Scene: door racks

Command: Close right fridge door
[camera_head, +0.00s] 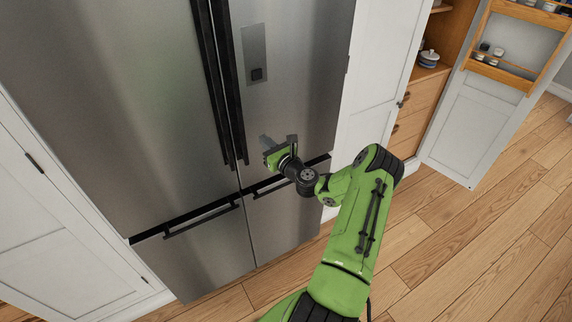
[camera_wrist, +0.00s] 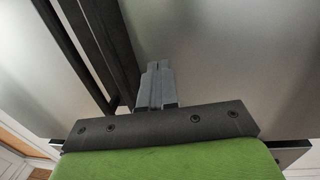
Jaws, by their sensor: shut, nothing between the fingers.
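The steel fridge's right door (camera_head: 290,75) looks flush with the left door (camera_head: 120,90), with only a narrow seam between them. Two long black vertical handles stand side by side at that seam, the right handle (camera_head: 229,85) on the right door. My gripper (camera_head: 266,140) is in front of the lower part of the right door, just right of its handle. In the wrist view, the grey fingers (camera_wrist: 156,84) are together and empty, pointing at the door surface (camera_wrist: 230,60). I cannot tell whether the fingertips touch it.
Lower drawers with black horizontal handles (camera_head: 202,220) sit below the doors. White cabinet panels (camera_head: 380,75) flank the fridge. At the right, an open white cabinet door (camera_head: 480,110) with a wooden rack stands out over the floor. The wooden floor (camera_head: 480,240) at the right is clear.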

